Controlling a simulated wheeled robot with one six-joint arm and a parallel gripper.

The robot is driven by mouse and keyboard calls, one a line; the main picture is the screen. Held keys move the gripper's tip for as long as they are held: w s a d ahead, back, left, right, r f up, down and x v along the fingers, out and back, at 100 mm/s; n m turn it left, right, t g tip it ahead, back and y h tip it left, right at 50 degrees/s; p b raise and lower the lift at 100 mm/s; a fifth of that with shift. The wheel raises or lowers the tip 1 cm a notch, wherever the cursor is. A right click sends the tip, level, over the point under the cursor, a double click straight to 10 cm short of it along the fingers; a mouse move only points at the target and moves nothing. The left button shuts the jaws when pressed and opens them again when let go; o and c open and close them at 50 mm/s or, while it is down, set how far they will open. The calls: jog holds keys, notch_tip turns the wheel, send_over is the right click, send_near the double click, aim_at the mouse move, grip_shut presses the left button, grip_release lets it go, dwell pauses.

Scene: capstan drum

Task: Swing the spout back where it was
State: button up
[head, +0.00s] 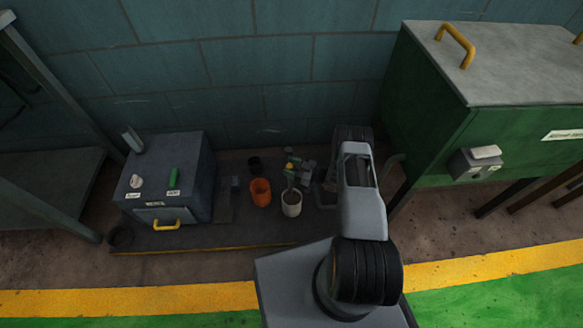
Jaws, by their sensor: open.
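My arm reaches up and away from the bottom centre, and its end is partly hidden behind my own grey link. My gripper (307,172) appears as small grey parts left of that link, low by the wall, with open jaws. Beside it, above a white cup (291,204), is a small greenish fixture with yellow parts (290,168), which looks like the spout. It is too small to tell which way the spout points or whether my gripper touches it. An orange cup (260,192) stands left of the white cup.
A dark cup (254,165) stands behind the orange one. A grey box (180,187) with a yellow handle and a green lever stands left. A green cabinet (440,120) rises close on the right. A metal frame (45,185) is far left. Yellow-striped floor is clear in front.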

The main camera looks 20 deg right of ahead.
grip_shut()
dwell(0.4)
jog(key=shift+a, duration=0.1)
